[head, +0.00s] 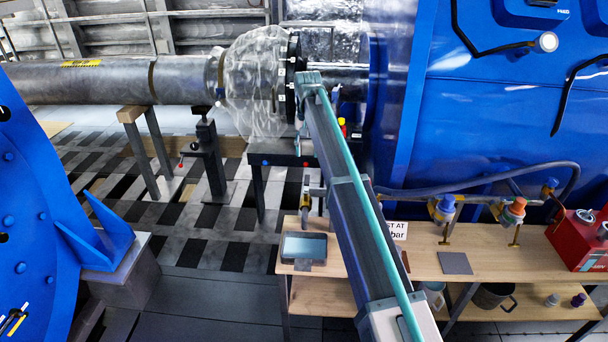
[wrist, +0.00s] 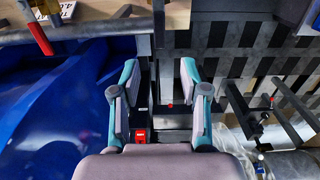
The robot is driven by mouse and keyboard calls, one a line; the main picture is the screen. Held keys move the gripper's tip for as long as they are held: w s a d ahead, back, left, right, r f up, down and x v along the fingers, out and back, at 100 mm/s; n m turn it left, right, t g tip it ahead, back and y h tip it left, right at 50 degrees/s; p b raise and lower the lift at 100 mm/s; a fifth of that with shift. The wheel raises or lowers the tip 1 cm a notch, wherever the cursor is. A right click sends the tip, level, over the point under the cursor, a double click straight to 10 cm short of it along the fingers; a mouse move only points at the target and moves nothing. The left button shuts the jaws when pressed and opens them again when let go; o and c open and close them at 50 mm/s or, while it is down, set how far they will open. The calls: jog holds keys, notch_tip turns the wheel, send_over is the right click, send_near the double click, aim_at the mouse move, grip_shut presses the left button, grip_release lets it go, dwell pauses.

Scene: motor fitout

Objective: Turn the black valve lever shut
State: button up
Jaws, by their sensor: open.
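My gripper (wrist: 161,80) is open and empty in the wrist view, its two teal-and-grey fingers apart. Dark narrow parts and a red block (wrist: 141,136) show between and below the fingers. In the head view my arm reaches up to the black flange by the pipe, and the fingers cannot be made out there. I cannot pick out the black valve lever with certainty. My arm hides part of the middle.
A large blue casing (head: 490,110) fills the right. Floor at left centre is fairly open.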

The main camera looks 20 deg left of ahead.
aim_at(307, 179)
notch_tip(307, 179, down, 10)
jog(key=p, duration=0.2)
jog(key=shift+f+p, duration=0.2)
jog(key=shift+p, duration=0.2)
jog(key=shift+c, duration=0.2)
grip_shut()
